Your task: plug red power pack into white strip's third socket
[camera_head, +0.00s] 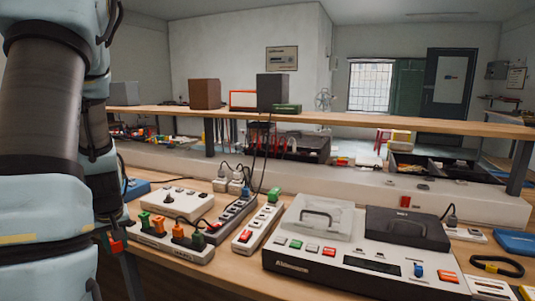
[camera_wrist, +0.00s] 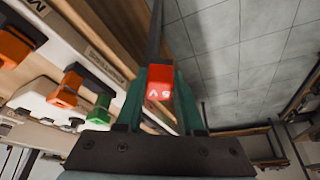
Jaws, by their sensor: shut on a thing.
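A red power pack (camera_wrist: 160,82) marked "5 V" is held between the green fingers of my gripper (camera_wrist: 159,92). In the head view the pack (camera_head: 115,244) is a small red block at the lower left, beside my arm, just off the left end of a white strip (camera_head: 195,254). That strip holds several green and orange plugs. A second white strip (camera_head: 246,243), with a red and a green block on it, stands further right. In the wrist view orange and green plugs lie left of the pack, apart from it. The pack's prongs and the sockets cannot be made out clearly.
A dark grey strip (camera_head: 236,212) and a white box (camera_head: 176,203) stand behind the plugged strip. A large white console (camera_head: 283,261) fills the bench to the right. Cables hang behind. The pack appears over the bench's edge, with tiled floor (camera_wrist: 240,60) below.

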